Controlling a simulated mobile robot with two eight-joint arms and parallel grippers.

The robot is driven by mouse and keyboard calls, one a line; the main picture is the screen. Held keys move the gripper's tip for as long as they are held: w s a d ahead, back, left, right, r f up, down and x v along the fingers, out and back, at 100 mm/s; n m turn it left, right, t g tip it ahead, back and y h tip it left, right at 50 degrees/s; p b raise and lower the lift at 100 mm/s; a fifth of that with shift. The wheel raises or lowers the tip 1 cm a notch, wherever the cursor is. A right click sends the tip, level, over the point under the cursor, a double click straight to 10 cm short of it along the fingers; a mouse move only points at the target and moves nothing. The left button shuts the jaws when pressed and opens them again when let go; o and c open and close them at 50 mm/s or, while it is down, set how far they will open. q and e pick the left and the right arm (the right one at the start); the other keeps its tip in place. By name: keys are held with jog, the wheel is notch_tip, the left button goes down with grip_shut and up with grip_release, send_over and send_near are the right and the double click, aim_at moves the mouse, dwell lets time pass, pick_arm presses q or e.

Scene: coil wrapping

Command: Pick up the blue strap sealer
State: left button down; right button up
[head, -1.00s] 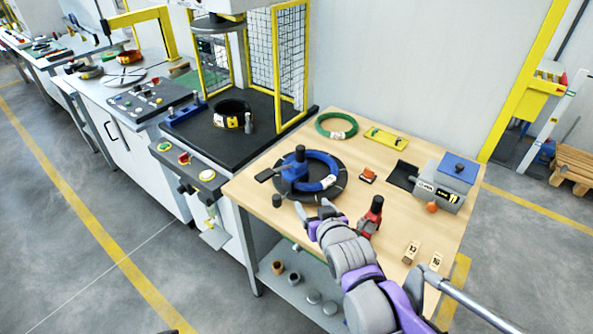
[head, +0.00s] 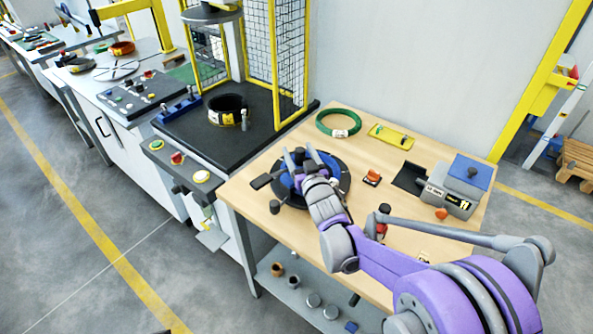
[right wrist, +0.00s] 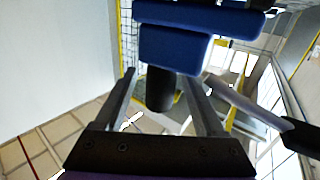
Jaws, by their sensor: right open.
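The blue strap sealer (right wrist: 175,50) is a blue block-shaped tool with a dark cylinder, large in the right wrist view. In the head view the sealer (head: 298,154) stands at the black ring with the blue coil, mostly hidden by my right gripper (head: 300,162). That gripper is open, its two fingers reaching to either side of the sealer's upper part. In the right wrist view the dark cylinder shows between the fingers (right wrist: 160,100). I cannot tell whether they touch it. My left gripper is not in view.
On the wooden table (head: 250,200) are a green coil (head: 338,123), a yellow tool (head: 391,136), a small orange-topped item (head: 372,178) and a grey machine with a blue top (head: 455,185). A red tool (head: 383,212) is partly hidden by my right arm. A black press table (head: 190,125) adjoins at left.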

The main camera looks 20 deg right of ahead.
jog(key=shift+w, duration=0.95)
jog(key=shift+c, duration=0.4)
grip_shut()
